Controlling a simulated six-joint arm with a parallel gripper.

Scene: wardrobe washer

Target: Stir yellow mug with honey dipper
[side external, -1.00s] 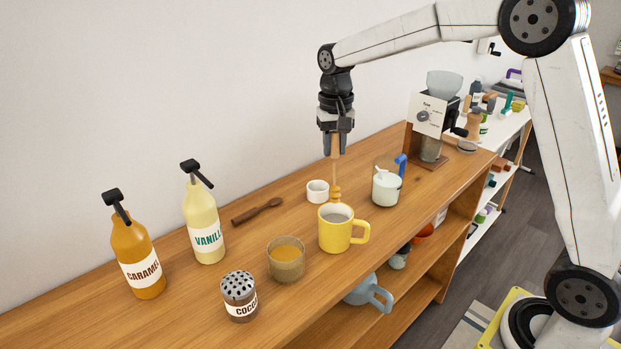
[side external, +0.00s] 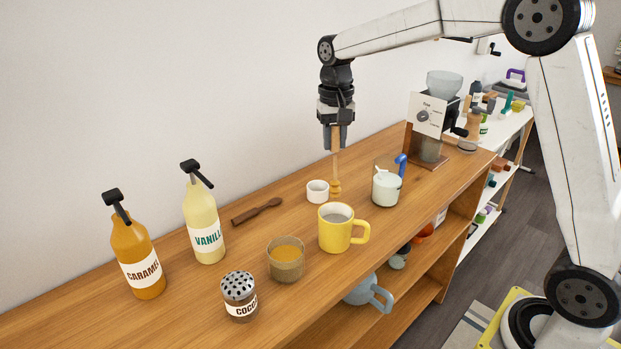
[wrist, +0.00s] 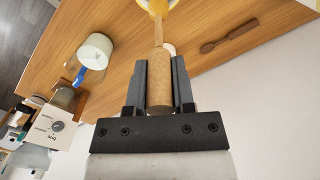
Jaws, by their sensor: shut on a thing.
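The yellow mug (side external: 336,230) stands upright on the wooden counter with its handle to the right and greyish liquid inside. The honey dipper (side external: 336,170) hangs head down from my gripper (side external: 336,142), which is shut on its wooden handle. In the side view the dipper's head (side external: 335,189) shows just above and behind the mug's rim, apart from the liquid. In the wrist view my gripper (wrist: 159,75) holds the handle (wrist: 159,85) between its fingers. There the yellow mug (wrist: 157,4) is cut off at the top edge, overlapping the dipper's head.
A white cup (side external: 317,191) and a pale jug (side external: 386,188) with a blue handle stand close to the mug. A tan cup (side external: 286,262), cocoa shaker (side external: 239,294), caramel bottle (side external: 140,262), vanilla bottle (side external: 204,225) and wooden spoon (side external: 257,212) sit left. A grinder (side external: 430,120) stands behind.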

